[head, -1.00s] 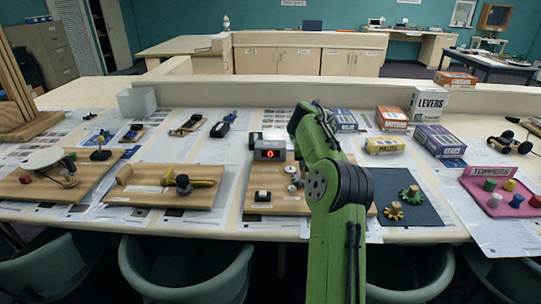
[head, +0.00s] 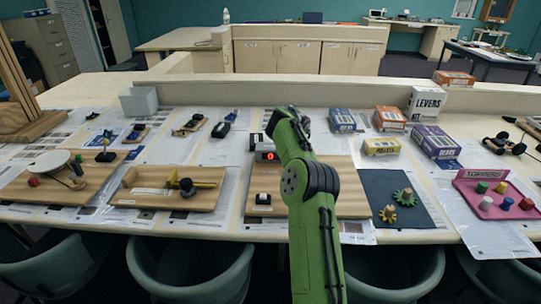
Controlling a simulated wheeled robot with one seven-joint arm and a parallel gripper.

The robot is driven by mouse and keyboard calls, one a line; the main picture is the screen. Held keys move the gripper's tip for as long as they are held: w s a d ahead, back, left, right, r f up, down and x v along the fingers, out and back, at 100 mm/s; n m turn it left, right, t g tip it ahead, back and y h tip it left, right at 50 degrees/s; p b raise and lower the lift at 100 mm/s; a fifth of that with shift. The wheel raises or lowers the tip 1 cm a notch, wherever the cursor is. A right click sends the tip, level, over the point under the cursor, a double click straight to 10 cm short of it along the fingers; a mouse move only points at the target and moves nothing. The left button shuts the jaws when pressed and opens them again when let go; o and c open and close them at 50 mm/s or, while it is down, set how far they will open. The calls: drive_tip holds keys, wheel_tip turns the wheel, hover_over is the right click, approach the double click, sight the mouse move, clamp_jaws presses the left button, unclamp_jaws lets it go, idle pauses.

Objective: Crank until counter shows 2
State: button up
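The counter (head: 267,156) is a small dark box with a lit red digit that reads 0. It stands at the back of a wooden board (head: 346,197) on the long table in the middle of the head view. My green arm reaches up across this board, just right of the counter, and covers much of it. No crank shows clearly, as the arm hides the area beside the counter. My gripper is hidden behind the arm, so its fingers and any contact cannot be seen. A small black box with a pale top (head: 263,198) sits at the board's front left.
Left is a board with a yellow-handled mechanism (head: 187,185). Right are a dark mat (head: 391,181) with two gears and a pink toppers tray (head: 484,209). Several boxed kits, including the levers box (head: 427,102), stand behind. Chairs line the table's front edge.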

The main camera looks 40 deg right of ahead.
idle(0.8)
drive_tip(key=shift+p, duration=0.45)
drive_tip(key=shift+w+d+r+p, duration=0.2)
drive_tip(key=shift+w+r+p, duration=0.1)
drive_tip(key=shift+p, duration=0.95)
drive_tip(key=d+p, duration=0.1)
drive_tip(key=p, duration=0.3)
drive_tip(key=d+p, duration=0.2)
drive_tip(key=p, duration=0.3)
drive_tip(key=w+d+p, duration=0.1)
drive_tip(key=d+p, duration=0.1)
drive_tip(key=p, duration=0.2)
drive_tip(key=shift+w+d+f+p, duration=0.1)
drive_tip(key=shift+f+p, duration=0.2)
drive_tip(key=shift+f, duration=0.1)
